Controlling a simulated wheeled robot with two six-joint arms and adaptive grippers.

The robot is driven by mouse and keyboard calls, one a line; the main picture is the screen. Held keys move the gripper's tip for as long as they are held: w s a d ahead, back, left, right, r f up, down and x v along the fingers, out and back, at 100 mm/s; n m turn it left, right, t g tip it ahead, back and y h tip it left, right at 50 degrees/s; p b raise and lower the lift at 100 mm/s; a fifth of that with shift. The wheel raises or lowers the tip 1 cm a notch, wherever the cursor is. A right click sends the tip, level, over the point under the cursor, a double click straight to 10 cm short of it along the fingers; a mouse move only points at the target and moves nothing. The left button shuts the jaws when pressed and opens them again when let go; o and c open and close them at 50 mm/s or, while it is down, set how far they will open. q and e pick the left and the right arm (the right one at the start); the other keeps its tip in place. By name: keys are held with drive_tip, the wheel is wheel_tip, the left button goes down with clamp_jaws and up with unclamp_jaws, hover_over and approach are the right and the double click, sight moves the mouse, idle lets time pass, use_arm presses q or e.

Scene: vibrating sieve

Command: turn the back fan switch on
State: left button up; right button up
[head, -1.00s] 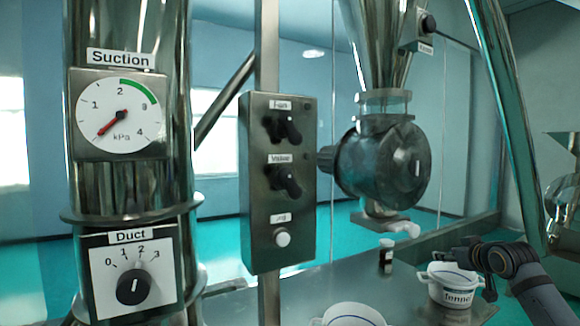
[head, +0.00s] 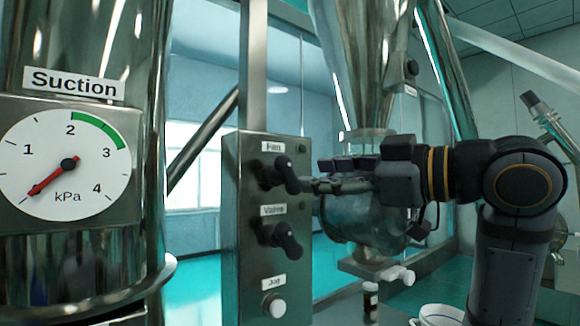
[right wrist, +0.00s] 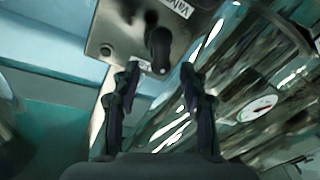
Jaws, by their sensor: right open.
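The grey control panel (head: 252,215) carries a black knob under the label "Fan" (head: 287,172). Its pointer tilts down to the right in the head view. My right gripper (head: 308,184) reaches in from the right, with its fingertips close to this knob. In the right wrist view the knob (right wrist: 158,45) lies between the two spread fingers of my right gripper (right wrist: 160,68), just beyond the tips. I cannot tell whether a finger touches it. The gripper is open and empty. My left gripper is not in view.
The "Valve" knob (head: 281,238) and the "Jog" button (head: 277,309) are lower on the panel. A metal duct with the suction gauge (head: 68,163) stands to the left, its needle low. A steel hopper (head: 360,50) stands behind my right gripper. A white cup (head: 440,316) is at the lower right.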

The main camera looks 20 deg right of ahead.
sight(293, 175)
drive_tip(key=p+x, duration=0.1)
drive_tip(key=x, duration=0.4)
drive_tip(key=shift+w+a, duration=0.1)
drive_tip(key=shift+a, duration=0.2)
drive_tip(key=shift+p+x, duration=0.45)
drive_tip(key=shift+x, duration=0.4)
drive_tip(key=shift+w, duration=0.1)
drive_tip(key=shift+w+f, duration=0.1)
drive_tip(key=shift+w, duration=0.1)
drive_tip(key=shift+c, duration=1.1)
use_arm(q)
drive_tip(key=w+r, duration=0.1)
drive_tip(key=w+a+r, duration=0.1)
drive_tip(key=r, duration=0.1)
use_arm(e)
clamp_jaws()
